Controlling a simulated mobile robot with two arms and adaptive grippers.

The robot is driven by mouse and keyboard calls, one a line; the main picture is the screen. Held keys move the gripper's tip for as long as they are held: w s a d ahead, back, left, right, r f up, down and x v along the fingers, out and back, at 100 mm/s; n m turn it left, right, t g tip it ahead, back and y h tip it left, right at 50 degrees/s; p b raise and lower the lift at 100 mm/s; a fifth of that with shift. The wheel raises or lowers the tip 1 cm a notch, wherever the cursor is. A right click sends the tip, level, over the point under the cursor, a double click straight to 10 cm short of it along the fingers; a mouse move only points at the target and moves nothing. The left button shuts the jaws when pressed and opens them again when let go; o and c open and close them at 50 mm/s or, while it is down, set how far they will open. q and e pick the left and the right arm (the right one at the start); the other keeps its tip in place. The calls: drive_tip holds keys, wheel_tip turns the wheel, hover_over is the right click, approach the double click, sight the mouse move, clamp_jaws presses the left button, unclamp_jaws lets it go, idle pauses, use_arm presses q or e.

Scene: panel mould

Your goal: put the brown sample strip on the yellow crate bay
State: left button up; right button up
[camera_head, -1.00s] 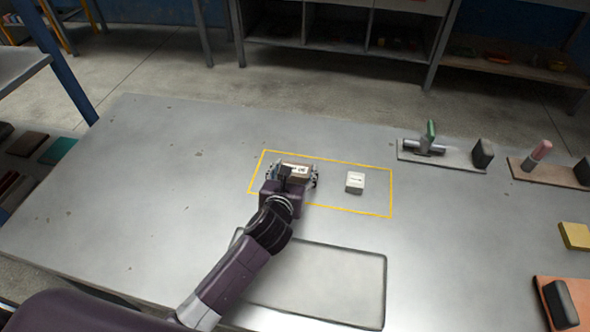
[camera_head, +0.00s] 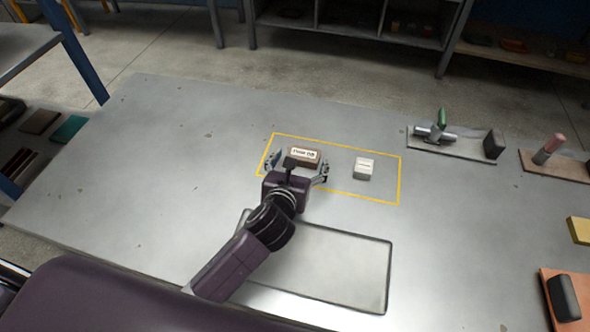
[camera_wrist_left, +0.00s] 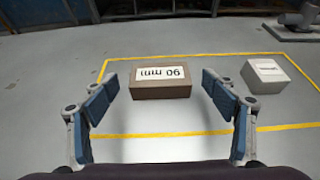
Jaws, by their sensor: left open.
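The brown sample strip (camera_head: 311,164) is a small brown block with a white label; the wrist view, where the label is upside down, shows it as a brown block (camera_wrist_left: 165,94) marked "90 mm". It rests inside the yellow outlined bay (camera_head: 399,180) on the grey table, in its left part. My left gripper (camera_head: 297,167) is open just on the near side of the strip. In the wrist view its two blue-padded fingers (camera_wrist_left: 160,88) stand left and right of the strip, with a gap on both sides. My right gripper is not in view.
A white block (camera_head: 363,168) stands in the bay to the right of the strip. A dark-outlined rectangle (camera_head: 389,270) lies nearer on the table. Boards with a green-handled tool (camera_head: 438,125) and a pink-handled piece (camera_head: 548,149) are at the right. The table's left part is clear.

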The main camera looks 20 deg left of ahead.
use_arm(q)
drive_tip(key=v, duration=0.8)
drive_tip(key=shift+s, duration=0.1)
